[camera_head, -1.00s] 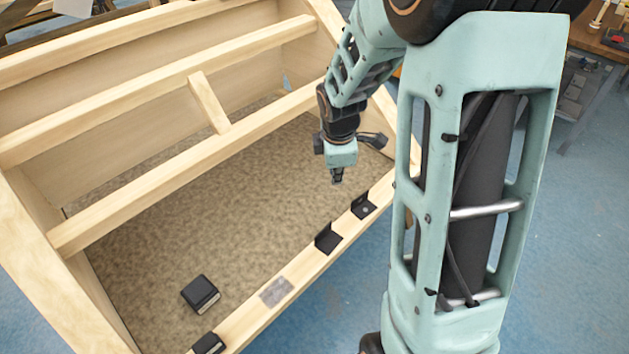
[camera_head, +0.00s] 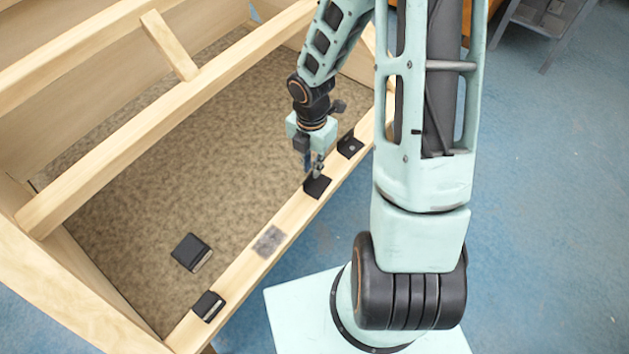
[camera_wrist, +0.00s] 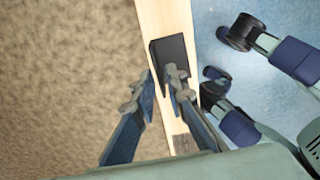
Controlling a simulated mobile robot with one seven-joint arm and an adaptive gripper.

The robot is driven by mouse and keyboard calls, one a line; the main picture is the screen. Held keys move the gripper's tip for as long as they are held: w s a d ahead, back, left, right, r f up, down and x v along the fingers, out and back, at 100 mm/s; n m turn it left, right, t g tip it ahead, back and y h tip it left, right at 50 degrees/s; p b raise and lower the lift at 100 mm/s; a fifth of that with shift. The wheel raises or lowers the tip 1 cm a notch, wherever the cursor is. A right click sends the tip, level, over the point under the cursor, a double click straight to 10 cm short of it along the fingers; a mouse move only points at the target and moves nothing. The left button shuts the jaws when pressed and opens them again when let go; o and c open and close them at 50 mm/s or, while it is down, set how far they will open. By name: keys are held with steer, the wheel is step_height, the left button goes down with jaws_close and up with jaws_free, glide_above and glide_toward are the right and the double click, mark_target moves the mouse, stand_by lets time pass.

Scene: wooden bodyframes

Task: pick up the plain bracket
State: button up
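The plain bracket (camera_head: 318,187) is a black angle piece on the front wooden beam, directly below my gripper (camera_head: 314,168) in the head view. In the wrist view the black bracket (camera_wrist: 171,50) lies on the beam just ahead of the fingertips. My gripper (camera_wrist: 162,82) is open with a small gap. Its left fingertip is beside the bracket's left edge, and its right fingertip overlaps the bracket's near part. I cannot tell whether they touch it. Nothing is held. A second black bracket (camera_head: 350,147), with a light spot on it, sits further along the beam.
A black box-like part (camera_head: 191,252) lies on the brown panel (camera_head: 150,200). Another black part (camera_head: 208,306) sits on the beam's near end. A grey patch (camera_head: 268,241) marks the beam (camera_head: 240,272) between. Wooden rails (camera_head: 130,130) cross the frame at left.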

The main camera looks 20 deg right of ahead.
mark_target(311, 173)
step_height(311, 173, down, 5)
steer(key=shift+w+a+r+b, duration=0.1)
steer(key=shift+r+b, duration=0.05)
steer(key=shift+b, duration=0.35)
jaws_close()
steer(key=shift+r, duration=0.1)
